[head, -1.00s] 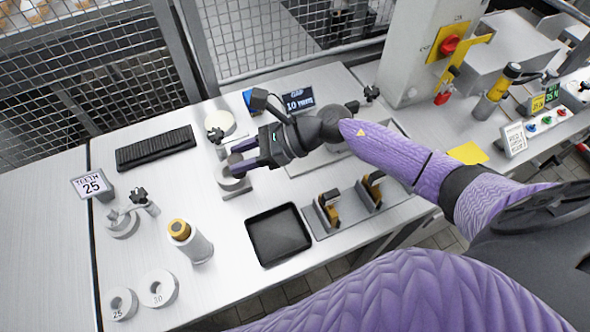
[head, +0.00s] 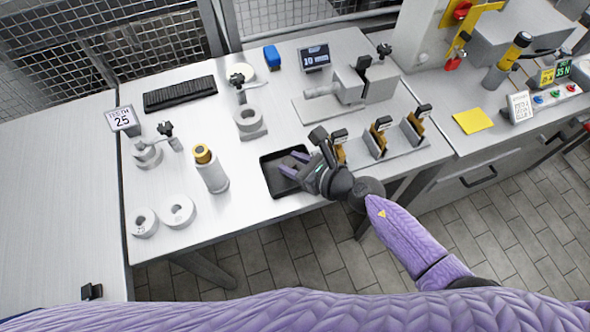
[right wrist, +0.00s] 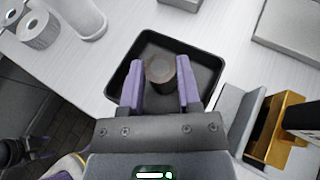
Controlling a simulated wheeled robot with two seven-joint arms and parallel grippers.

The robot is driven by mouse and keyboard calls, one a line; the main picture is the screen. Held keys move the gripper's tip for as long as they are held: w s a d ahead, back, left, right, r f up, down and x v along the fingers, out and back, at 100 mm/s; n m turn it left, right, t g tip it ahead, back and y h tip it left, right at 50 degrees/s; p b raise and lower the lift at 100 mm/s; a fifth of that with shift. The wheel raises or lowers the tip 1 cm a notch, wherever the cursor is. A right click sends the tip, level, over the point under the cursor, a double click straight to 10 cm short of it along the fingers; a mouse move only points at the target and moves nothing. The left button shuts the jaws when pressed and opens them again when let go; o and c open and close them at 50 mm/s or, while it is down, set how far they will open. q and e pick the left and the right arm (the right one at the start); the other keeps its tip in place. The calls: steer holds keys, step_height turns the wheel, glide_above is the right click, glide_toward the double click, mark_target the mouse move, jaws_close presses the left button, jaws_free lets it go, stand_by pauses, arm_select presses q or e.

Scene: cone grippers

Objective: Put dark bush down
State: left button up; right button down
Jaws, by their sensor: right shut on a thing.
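The dark bush (right wrist: 161,72) is a short dark cylinder with a brownish round top end. In the right wrist view it stands between the two purple fingers of my right gripper (right wrist: 160,84), which is shut on it. The black square tray (right wrist: 124,74) lies behind and around the bush in that view. In the head view my right gripper (head: 291,163) is over the black tray (head: 273,185), and I cannot make out the bush there. I cannot tell whether the bush touches the tray floor. My left gripper is not in view.
Grey stands with yellow-brown pieces (head: 379,139) stand right of the tray. A grey fixture (head: 250,122) is behind it. A white cylinder with an orange top (head: 212,173) and pale rings (head: 178,211) are to the left. Bare table lies between.

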steer(key=shift+f, duration=0.15)
steer(key=c, duration=0.7)
jaws_free()
steer(key=shift+f, duration=0.2)
steer(key=shift+c, duration=0.2)
steer(key=o, duration=0.4)
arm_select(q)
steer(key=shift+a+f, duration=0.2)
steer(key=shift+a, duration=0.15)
arm_select(e)
steer(key=shift+o, duration=0.2)
steer(key=shift+r, duration=0.1)
